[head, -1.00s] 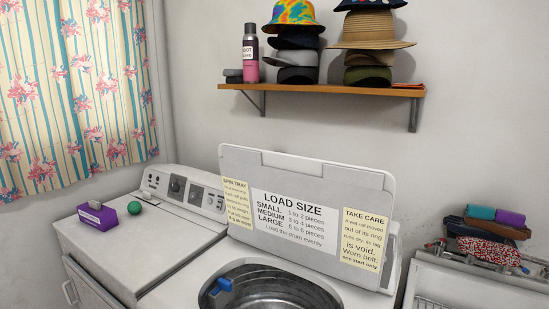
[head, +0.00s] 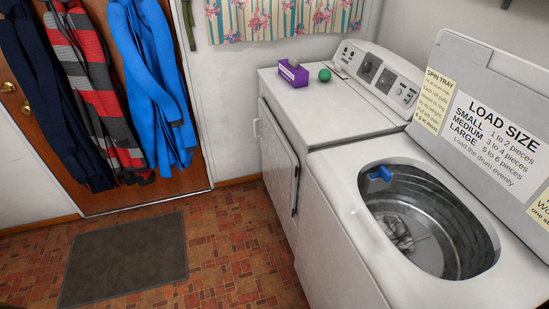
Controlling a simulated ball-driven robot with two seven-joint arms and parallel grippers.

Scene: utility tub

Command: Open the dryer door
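The dryer (head: 330,108) is the white machine on the left of the pair, with a control panel at its back. Its door (head: 279,155) is on the front face, seen at a steep angle, and looks shut. A pale handle (head: 257,128) stands out at the door's far left edge. A dark strip shows low on the door's near edge. Neither of my grippers is in view.
A washer (head: 335,205) with its lid (head: 485,120) up stands right beside the dryer; a blue item (head: 380,174) is at its drum rim. A purple box (head: 293,74) and green ball (head: 324,75) sit on the dryer. Floor before the dryer is clear except a flat mat (head: 125,258).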

